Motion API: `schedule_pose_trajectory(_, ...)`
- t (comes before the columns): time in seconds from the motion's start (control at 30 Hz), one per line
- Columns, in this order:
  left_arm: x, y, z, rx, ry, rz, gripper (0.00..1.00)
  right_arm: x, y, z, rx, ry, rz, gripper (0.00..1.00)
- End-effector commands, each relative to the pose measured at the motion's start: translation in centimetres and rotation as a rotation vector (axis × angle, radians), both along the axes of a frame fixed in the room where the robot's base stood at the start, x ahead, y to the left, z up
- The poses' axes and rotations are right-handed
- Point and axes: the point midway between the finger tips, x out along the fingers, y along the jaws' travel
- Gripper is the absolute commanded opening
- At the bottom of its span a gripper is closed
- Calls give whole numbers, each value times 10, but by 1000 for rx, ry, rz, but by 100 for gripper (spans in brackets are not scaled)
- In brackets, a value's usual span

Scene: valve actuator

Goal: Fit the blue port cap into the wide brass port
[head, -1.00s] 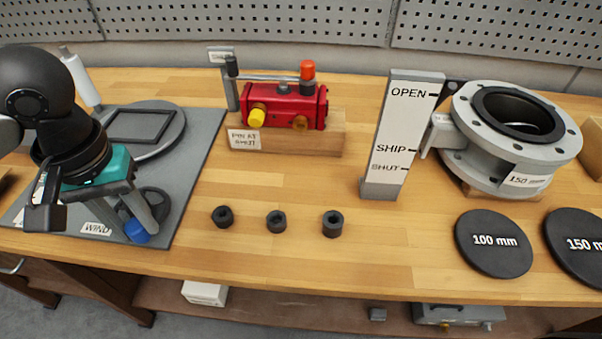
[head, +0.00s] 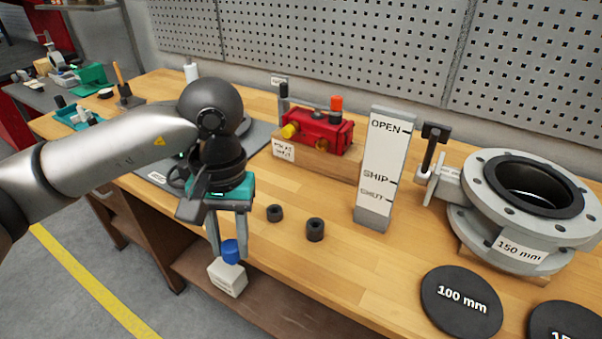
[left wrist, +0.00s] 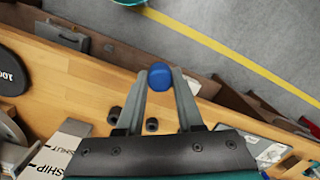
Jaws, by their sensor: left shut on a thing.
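The blue port cap (head: 231,251) is held between the fingertips of my left gripper (head: 229,247), which points down near the bench's front edge. In the left wrist view, the blue cap (left wrist: 159,77) sits between the finger ends, apart from the bench fittings. The red valve actuator (head: 316,132) stands on a wooden block behind and to the right of the gripper. A brass port (head: 322,146) faces front on its right side, and a yellow cap (head: 290,130) sits at its left. The cap and the brass port are well apart. My right gripper is out of view.
Black bushings (head: 315,229) stand on the bench right of my gripper. The white OPEN/SHIP/SHUT post (head: 386,165) rises right of the actuator. A large flanged valve (head: 520,205) and black discs (head: 461,302) are farther right. Bare wood lies before the actuator.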

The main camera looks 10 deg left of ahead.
Motion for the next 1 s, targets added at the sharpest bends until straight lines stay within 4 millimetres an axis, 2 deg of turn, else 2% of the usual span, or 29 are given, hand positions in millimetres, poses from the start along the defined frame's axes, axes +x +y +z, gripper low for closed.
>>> schedule_pose_trajectory(0.27, 5, -32, -14, 21, 82, 193, 0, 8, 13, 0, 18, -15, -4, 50)
schedule_pose_trajectory(0.5, 15, -57, -20, 27, 184, 457, 0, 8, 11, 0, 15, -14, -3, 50)
schedule_pose_trajectory(0.67, 20, -68, -23, 13, 251, 614, 0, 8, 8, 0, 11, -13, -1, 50)
schedule_pose_trajectory(0.87, 43, -76, -23, -61, 412, 1037, 0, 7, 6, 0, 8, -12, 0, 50)
schedule_pose_trajectory(1.0, 65, -64, -24, -217, 562, 1459, 0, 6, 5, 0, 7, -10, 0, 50)
